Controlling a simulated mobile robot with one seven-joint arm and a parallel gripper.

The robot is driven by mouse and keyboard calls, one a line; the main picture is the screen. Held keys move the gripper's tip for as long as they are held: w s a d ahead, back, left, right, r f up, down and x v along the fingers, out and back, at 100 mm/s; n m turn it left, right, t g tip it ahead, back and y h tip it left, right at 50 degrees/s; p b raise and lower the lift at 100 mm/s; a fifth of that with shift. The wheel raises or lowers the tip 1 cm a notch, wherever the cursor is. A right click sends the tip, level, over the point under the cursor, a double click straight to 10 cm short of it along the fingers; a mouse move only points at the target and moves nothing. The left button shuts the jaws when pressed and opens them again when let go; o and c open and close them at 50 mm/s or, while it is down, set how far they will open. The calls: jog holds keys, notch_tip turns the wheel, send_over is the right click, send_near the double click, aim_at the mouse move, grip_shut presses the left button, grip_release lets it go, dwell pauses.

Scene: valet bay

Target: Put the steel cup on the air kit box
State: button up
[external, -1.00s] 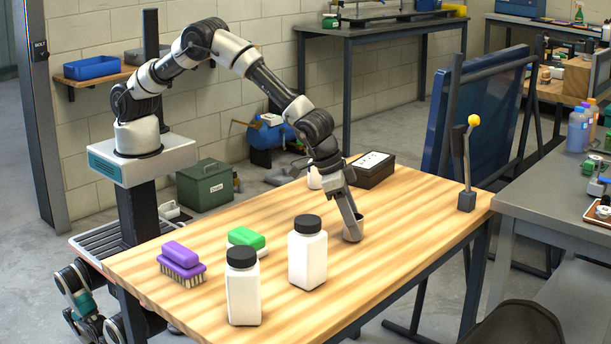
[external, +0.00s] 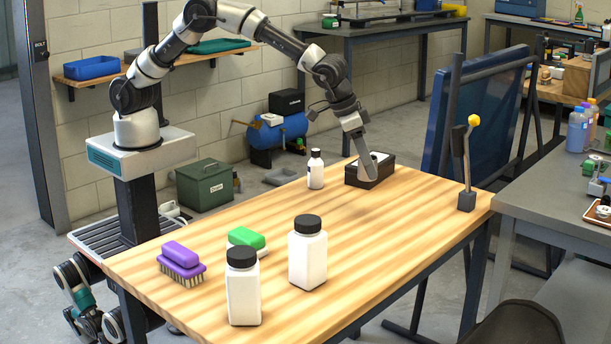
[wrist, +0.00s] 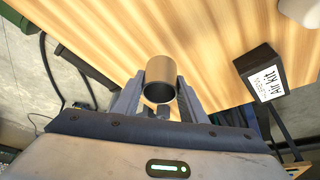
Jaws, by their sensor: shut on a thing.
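The steel cup (wrist: 161,75) is a grey-tan metal cylinder between the two fingers of my gripper (wrist: 161,93) in the wrist view. My gripper is shut on it. In the external view my gripper (external: 368,168) hangs in front of or over the air kit box (external: 353,176), and the cup is hard to tell from the fingers there. The air kit box is dark with a white label on top. In the wrist view the air kit box (wrist: 248,65) lies to the right of the cup, with a clear gap in the picture.
A small white bottle with a dark cap (external: 316,172) stands left of the box. Two larger white bottles (external: 307,258) (external: 243,292), a purple brush (external: 181,262) and a green-topped item (external: 246,238) stand nearer. A lever with a yellow knob (external: 467,165) stands at the right edge. The table middle is bare.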

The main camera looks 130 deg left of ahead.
jog(key=s+a+r+n+g+y+p, duration=0.1)
jog(key=s+a+r+n, duration=0.1)
jog(key=s+a, duration=0.7)
jog(key=s+a+r+n, duration=0.2)
jog(key=s+a, duration=0.4)
jog(key=a, duration=0.5)
jog(key=shift+g, duration=0.3)
jog(key=f, duration=0.3)
jog(key=s+f+b, duration=0.1)
jog(key=shift+a+f, duration=0.3)
jog(key=shift+a, duration=0.1)
jog(key=shift+n, duration=0.3)
jog(key=shift+f+b, duration=0.4)
jog(key=shift+f, duration=2.1)
jog(key=shift+f, duration=0.2)
jog(key=o, duration=1.1)
jog(key=shift+c, duration=0.2)
